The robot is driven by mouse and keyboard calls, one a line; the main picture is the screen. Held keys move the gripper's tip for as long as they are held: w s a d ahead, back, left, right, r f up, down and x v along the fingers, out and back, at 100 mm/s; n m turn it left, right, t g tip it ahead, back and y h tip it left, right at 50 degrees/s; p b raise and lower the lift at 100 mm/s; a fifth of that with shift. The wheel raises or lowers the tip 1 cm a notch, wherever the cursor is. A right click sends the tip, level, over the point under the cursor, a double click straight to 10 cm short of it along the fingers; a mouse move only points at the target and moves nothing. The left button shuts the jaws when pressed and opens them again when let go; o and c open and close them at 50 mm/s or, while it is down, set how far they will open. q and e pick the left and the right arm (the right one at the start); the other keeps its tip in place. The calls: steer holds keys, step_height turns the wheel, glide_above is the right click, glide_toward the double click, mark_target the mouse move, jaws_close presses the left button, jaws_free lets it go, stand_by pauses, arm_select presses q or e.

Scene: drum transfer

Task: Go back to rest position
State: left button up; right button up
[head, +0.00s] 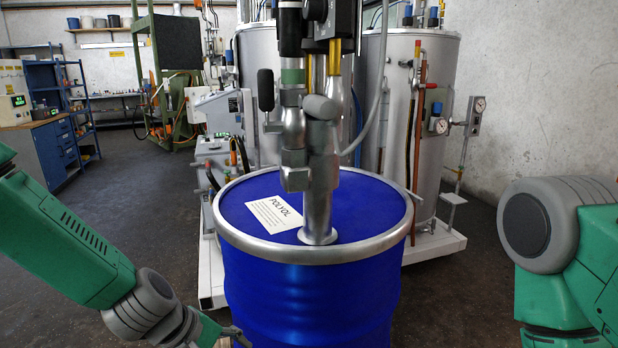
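A blue drum (310,290) with a silver rim and a white POLYOL label stands upright in front of me. A metal pump (318,190) stands upright in the drum's lid, its tube entering the top. My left arm comes in from the left, and a small part of my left gripper (236,335) shows at the bottom edge beside the drum's lower left side. Its fingers are mostly cut off, so I cannot tell whether they are open or touch the drum. My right arm is at the right edge, apart from the drum; its gripper is out of view.
Large silver tanks (425,110) with pipes and gauges stand on a white base (437,245) behind the drum. A green rack (172,90) and a blue workbench (52,150) stand at the back left. Dark floor (130,190) is clear left of the drum.

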arm_select(q)
steer(key=s+a+f+m+y+b, duration=0.1)
steer(key=s+a+f+m, duration=0.3)
steer(key=s, duration=0.5)
steer(key=s+a+f+m+g+y+b, duration=0.1)
steer(key=s+a+f+m+y, duration=0.1)
steer(key=s+a+f, duration=0.3)
steer(key=s+a+f+m+g+y+b, duration=0.1)
steer(key=s+a+f+m, duration=0.4)
steer(key=s+f, duration=0.6)
steer(key=shift+s+a+f+m+y+b, duration=0.3)
steer(key=shift+s+y+b, duration=0.1)
steer(key=shift+s+y, duration=0.4)
steer(key=shift+c, duration=0.4)
